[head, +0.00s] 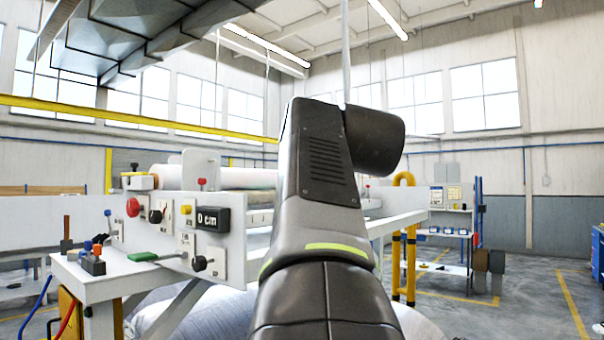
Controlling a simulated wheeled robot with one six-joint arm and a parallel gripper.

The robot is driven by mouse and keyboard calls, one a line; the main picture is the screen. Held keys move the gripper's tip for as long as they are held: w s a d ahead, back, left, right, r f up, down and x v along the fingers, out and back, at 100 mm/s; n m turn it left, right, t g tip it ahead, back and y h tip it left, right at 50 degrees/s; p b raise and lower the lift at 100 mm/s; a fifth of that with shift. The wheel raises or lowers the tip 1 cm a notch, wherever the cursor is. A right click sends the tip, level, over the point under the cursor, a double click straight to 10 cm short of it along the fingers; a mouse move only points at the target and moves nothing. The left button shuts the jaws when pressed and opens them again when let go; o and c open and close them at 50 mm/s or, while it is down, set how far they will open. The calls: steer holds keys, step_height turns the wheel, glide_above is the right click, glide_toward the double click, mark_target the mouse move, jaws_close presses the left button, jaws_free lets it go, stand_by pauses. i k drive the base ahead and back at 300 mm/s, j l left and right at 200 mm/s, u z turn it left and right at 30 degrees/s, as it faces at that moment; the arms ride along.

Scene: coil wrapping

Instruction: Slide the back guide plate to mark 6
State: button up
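My dark grey arm (325,220) rises through the middle of the head view and covers much of the machine behind it. My gripper is not in view. A white wrapping machine stands left of my arm, with a control panel (165,233) facing me. The panel has a display (212,219) reading 0 cm, a red button (133,207), a yellow button (187,210) and black knobs. A pale roll (235,178) lies behind the panel. I cannot make out the back guide plate or its marks; they may be hidden behind my arm.
A white ledge (100,284) at the left holds small coloured tools and a green-handled item (155,256). A yellow rail (405,265) stands right of my arm, by the machine's right side. Open floor (530,310) lies farther right, before shelves (452,235).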

mark_target(196, 164)
steer(key=i+j+z, duration=0.1)
steer(key=i+j, duration=0.4)
steer(key=i+j+z, duration=0.1)
steer(key=i+j, duration=0.35)
steer(key=j, duration=0.3)
steer(key=i+j, duration=0.1)
steer(key=j, duration=0.25)
steer(key=i+j+z, duration=0.15)
steer(key=j, duration=0.25)
steer(key=i+j, duration=0.1)
steer(key=j, duration=0.25)
steer(key=z, duration=0.35)
